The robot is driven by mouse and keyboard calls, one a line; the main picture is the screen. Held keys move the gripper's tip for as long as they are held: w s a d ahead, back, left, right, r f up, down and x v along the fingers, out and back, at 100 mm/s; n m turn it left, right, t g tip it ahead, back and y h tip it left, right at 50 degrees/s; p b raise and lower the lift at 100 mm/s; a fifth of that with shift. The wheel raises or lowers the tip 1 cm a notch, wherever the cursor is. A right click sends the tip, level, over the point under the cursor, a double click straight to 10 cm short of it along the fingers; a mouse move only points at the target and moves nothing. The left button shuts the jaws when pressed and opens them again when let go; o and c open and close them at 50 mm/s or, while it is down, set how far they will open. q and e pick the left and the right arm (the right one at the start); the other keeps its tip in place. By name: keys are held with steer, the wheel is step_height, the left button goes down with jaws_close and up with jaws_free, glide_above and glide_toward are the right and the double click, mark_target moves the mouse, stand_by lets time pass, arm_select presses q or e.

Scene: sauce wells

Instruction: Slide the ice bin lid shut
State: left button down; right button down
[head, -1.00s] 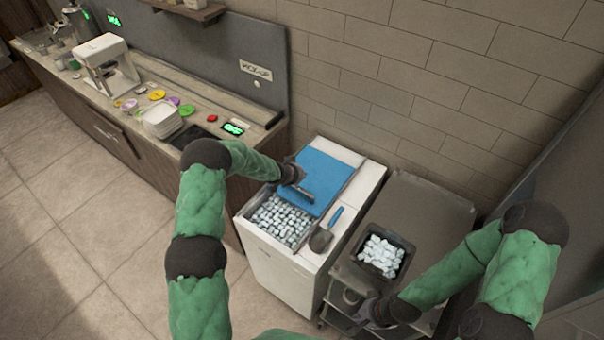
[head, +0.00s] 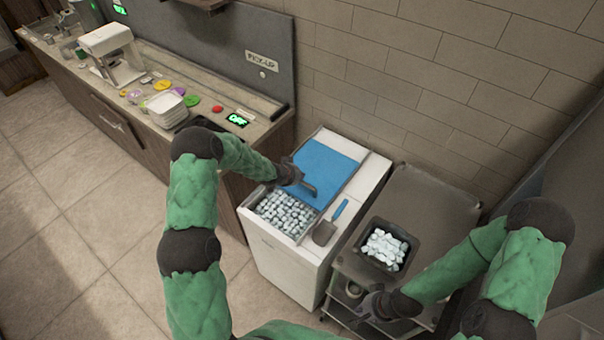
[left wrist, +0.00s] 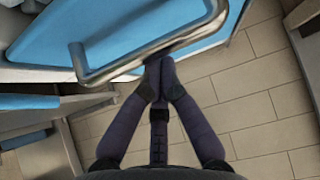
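The white ice bin (head: 283,262) stands at centre, its front part open on ice cubes (head: 284,212). The blue lid (head: 322,168) covers the back part and has a metal bar handle (head: 303,186) near its front edge. The handle crosses the top of the left wrist view (left wrist: 150,48). My left gripper (head: 291,172) is at the handle. In the left wrist view its fingertips (left wrist: 158,66) meet, shut, right at the bar and partly behind it; the bar runs across them, not between them. My right gripper (head: 366,304) is open and empty beside the cart.
A scoop (head: 325,231) with a blue handle lies on the bin's white right-hand top. A metal cart (head: 430,205) to the right holds a black tub of ice (head: 388,268). A counter (head: 250,122) with bowls and plates runs along the left wall. The floor in front is clear.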

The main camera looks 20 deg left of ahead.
arm_select(q)
steer(key=s+a, duration=0.2)
steer(key=s, duration=0.5)
steer(key=s+a+b, duration=0.1)
steer(key=s+a, duration=0.2)
steer(key=s, duration=0.5)
steer(key=shift+a, duration=0.2)
steer(key=shift+s+f, duration=0.1)
steer(key=v, duration=1.2)
